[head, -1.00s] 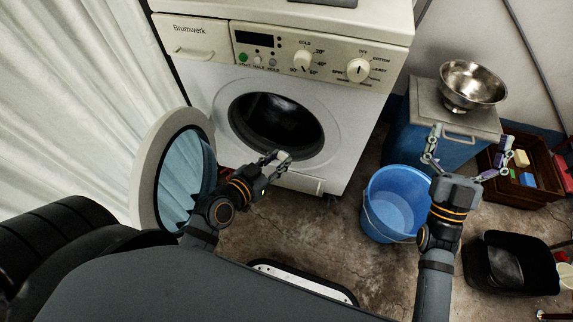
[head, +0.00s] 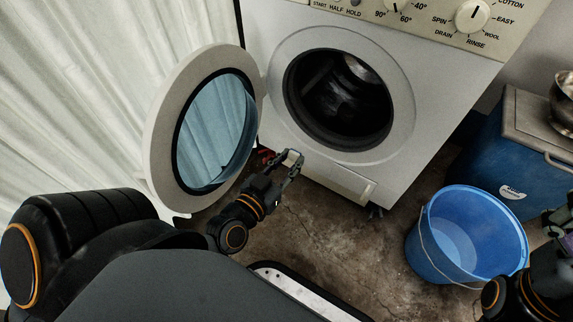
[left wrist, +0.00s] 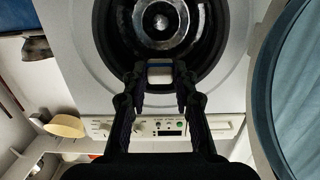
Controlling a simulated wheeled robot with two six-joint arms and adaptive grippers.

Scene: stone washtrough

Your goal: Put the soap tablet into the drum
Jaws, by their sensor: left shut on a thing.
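The soap tablet, a small pale block (head: 291,157), sits between the fingertips of my left gripper (head: 287,162). The left wrist view also shows the tablet (left wrist: 160,71), with a blue band, between the two fingers (left wrist: 160,80). The drum (head: 340,98) is open, dark and metallic inside. In the head view the gripper is below and left of the drum's opening, outside it. In the left wrist view the tablet overlaps the edge of the drum opening (left wrist: 165,25). My right gripper (head: 560,222) is cut off at the right edge.
The round door (head: 160,130) with blue glass stands open left of the drum. A blue bucket (head: 468,235) stands on the floor at right. A blue cool box (head: 520,150) with a metal bowl (head: 563,105) stands behind it. A pale curtain hangs at left.

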